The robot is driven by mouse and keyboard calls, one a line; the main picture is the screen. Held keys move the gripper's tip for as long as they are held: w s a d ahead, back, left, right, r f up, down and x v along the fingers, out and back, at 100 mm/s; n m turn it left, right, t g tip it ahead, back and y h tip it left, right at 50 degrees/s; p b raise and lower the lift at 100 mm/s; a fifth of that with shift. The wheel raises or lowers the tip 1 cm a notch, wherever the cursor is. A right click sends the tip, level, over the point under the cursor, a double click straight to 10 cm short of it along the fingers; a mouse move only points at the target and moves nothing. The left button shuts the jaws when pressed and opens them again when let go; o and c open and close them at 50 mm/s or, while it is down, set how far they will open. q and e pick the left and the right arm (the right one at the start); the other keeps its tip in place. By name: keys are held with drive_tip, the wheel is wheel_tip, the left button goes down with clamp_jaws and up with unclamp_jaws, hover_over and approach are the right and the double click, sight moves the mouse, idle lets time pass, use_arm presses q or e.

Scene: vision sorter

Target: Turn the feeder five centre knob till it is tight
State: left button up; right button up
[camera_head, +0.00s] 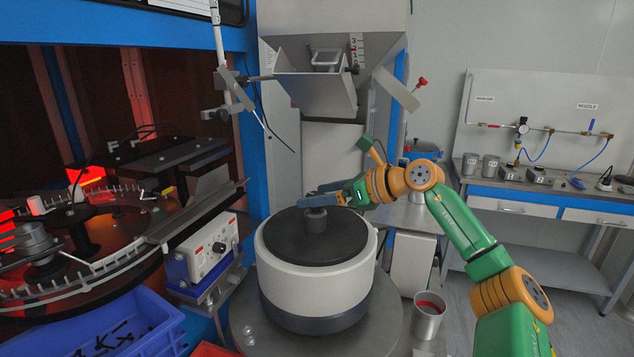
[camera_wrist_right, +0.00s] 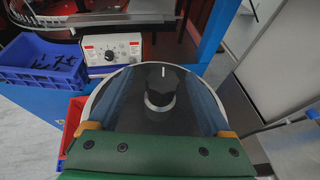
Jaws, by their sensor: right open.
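The feeder (camera_head: 316,277) is a round white bowl with a dark base and a black disc on top (camera_head: 285,235). Its black centre knob (camera_head: 317,221) stands upright in the middle, partly covered by my gripper in the head view. In the right wrist view the knob (camera_wrist_right: 161,82) is faceted, with a white mark pointing up the picture and a pale collar below. My right gripper (camera_head: 318,196) is open at the knob. Its blue fingers lie on either side of the knob in the wrist view, with gaps on both sides. My left gripper is not in view.
A control box with a dial (camera_head: 207,250) stands left of the feeder. A blue crate of black parts (camera_head: 165,328) is at lower left. A hopper (camera_head: 316,85) hangs behind and above. A metal cup (camera_head: 428,320) stands at the right.

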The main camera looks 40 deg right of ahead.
drive_tip(key=shift+w+f, duration=0.1)
drive_tip(key=shift+w, duration=0.4)
drive_tip(key=shift+w+f, duration=0.3)
drive_tip(key=shift+f, duration=0.05)
drive_tip(key=shift+s, duration=0.15)
drive_tip(key=c, duration=0.6)
clamp_jaws()
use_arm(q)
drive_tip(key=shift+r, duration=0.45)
